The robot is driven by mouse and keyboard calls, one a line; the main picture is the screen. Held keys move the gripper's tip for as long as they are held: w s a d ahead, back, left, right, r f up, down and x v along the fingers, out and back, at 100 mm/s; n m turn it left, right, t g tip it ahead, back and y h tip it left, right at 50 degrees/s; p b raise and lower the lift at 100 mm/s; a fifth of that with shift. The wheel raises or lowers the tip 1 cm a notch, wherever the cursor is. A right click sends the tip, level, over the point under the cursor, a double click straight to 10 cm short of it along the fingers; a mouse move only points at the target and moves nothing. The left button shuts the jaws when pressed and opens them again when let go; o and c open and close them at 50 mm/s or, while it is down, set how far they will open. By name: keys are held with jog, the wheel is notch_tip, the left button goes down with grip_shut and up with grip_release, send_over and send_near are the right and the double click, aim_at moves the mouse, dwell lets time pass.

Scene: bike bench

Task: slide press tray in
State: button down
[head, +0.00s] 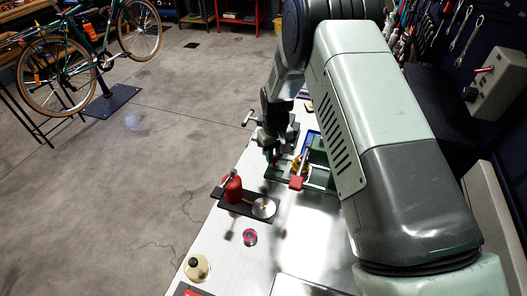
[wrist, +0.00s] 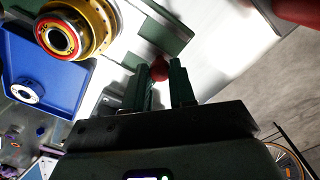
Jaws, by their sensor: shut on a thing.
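My gripper (wrist: 163,78) is shut on a small round red knob (wrist: 160,67), which shows between its dark green fingertips. In the head view my gripper (head: 271,152) is at the left side of a green press frame (head: 318,178). A blue tray (wrist: 50,65) with a metal ring-shaped part lies to the left in the wrist view. It shows partly in the head view (head: 309,138), beside the green frame. A gold cylinder with a red ring (wrist: 75,30) is above the tray in the wrist view. What the knob joins to is hidden.
On the bench, a dark base (head: 233,204) carries a red body and a round metal disc. A pink ring (head: 250,237) and a cream, dark-topped item (head: 197,267) lie nearer. Tools hang on the right wall. My arm hides much of the right side of the bench.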

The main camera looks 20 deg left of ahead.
jog(key=shift+d, duration=0.15)
jog(key=c, duration=0.9)
grip_release()
notch_tip(320, 180, up, 11)
jog(key=shift+f, duration=0.1)
